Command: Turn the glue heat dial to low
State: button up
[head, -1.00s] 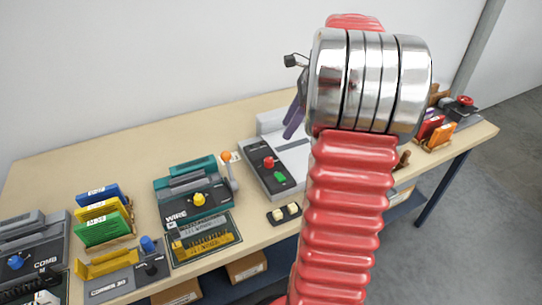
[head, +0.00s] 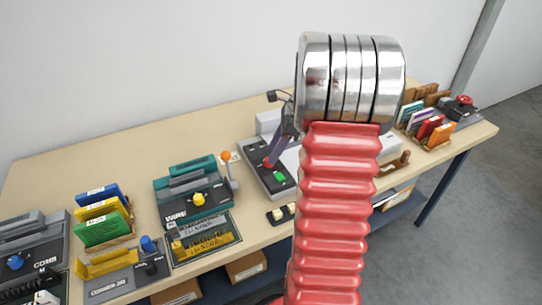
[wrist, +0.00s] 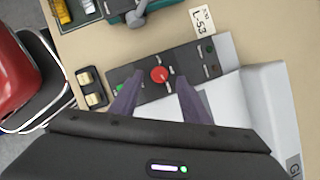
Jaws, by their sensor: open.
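The glue machine is a grey and white unit with a dark control panel (head: 254,157). The red dial (wrist: 159,74) is on that panel, with pale marks around it. In the head view the fingers (head: 272,152) are over the panel and partly cover the dial. I cannot tell whether they touch it.
A teal wire machine (head: 190,190) with an orange-knobbed lever (head: 226,157) is to the left. A small block with two cream buttons (head: 280,213) lies in front. Coloured booklets (head: 428,127) stand at the right. Bare tabletop (head: 120,160) is behind the machines.

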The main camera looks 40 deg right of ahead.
jog(key=shift+x, duration=1.7)
jog(key=shift+c, duration=0.5)
jog(key=c, duration=0.9)
